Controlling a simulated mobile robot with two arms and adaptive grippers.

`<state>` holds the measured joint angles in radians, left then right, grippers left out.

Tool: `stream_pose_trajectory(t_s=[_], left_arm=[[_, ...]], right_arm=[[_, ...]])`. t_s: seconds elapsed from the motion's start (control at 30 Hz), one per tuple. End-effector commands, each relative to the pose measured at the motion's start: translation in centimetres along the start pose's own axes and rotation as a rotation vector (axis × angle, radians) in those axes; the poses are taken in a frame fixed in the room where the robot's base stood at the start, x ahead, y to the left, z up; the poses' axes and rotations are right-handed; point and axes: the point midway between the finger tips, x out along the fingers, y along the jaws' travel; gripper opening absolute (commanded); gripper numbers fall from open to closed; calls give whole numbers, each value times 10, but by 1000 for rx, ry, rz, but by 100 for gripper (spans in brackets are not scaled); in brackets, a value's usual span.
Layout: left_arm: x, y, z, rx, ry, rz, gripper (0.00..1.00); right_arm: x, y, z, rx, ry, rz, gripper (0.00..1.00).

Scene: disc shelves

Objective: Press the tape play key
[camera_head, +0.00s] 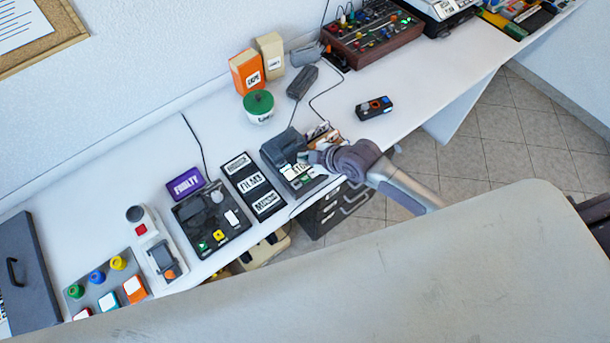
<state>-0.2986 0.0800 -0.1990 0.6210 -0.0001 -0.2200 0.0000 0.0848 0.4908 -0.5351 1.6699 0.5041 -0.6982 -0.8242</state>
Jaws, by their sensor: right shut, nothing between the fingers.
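A dark grey device with a raised lid, which looks like the tape player (284,147), sits near the front edge of the white table, right of the middle. Small light and green keys (306,180) show along its front; their symbols are too small to read. My right gripper (313,158) is shut and empty, over the right part of this device. It hides part of the device, and I cannot tell whether it touches a key. My left gripper is not in view.
Left of the tape player lie a black label panel (253,184) and a dark box with coloured keys (212,220).

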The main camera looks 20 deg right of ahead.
Motion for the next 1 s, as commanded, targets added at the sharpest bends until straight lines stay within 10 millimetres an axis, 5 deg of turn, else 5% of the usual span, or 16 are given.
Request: stream_pose_trajectory(t_s=[0.57,1.0], left_arm=[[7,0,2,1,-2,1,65],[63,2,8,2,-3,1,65]], right_arm=[[7,0,6,-13,3,6,0],[47,-30,35,-13,2,5,0]])
